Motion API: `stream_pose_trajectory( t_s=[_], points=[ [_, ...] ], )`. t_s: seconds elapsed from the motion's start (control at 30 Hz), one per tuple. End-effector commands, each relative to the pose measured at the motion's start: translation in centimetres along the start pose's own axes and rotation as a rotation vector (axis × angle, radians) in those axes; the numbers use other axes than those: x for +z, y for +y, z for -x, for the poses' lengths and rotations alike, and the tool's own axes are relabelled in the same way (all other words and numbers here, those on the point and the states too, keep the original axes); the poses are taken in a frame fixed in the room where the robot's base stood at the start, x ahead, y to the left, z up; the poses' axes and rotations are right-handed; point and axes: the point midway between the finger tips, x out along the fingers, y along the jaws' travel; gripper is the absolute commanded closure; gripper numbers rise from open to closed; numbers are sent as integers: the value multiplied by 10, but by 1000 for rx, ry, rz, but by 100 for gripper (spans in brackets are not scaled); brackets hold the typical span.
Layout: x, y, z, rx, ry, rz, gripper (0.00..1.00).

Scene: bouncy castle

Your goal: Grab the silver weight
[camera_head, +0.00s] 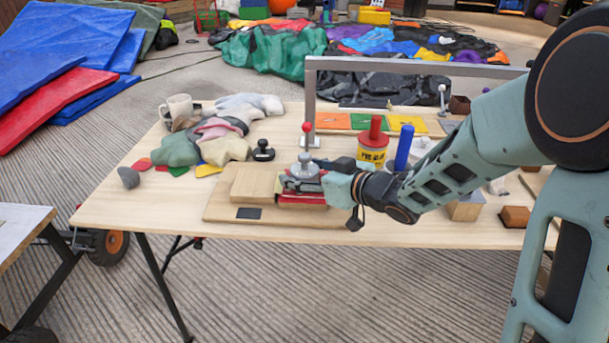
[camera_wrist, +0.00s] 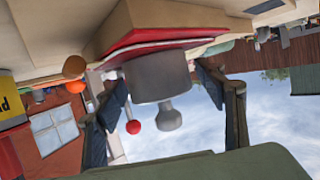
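The silver weight (camera_head: 304,169) is a squat grey cylinder with a knob on top. It sits on a red-edged layer (camera_head: 300,199) on the wooden board. In the wrist view, which looks inverted, the weight (camera_wrist: 160,76) hangs between the fingers of my gripper (camera_wrist: 158,88), its knob pointing down. My gripper (camera_head: 318,181) reaches in from the right in the head view. The fingers are spread on either side of the weight, and a narrow gap shows at the right finger. Contact at the left finger cannot be told.
A wooden block (camera_head: 258,183) lies left of the weight on the board (camera_head: 225,208). A red-knobbed rod (camera_head: 307,129) stands behind. A yellow tub (camera_head: 372,153) and a blue cylinder (camera_head: 404,147) stand to the right. A metal frame (camera_head: 311,95) spans the table. The table's front left is clear.

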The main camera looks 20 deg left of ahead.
Motion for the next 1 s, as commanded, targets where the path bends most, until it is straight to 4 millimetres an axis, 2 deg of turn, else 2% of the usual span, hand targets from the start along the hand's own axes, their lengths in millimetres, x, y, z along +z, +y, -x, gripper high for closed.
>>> stream_pose_trajectory(
  t_s=[0.07,0.53,1.0],
  points=[
    [0,0,0,0,0,0,48],
    [0,0,0,0,0,0,99],
    [-7,0,0,0,8,3,100]
  ],
)
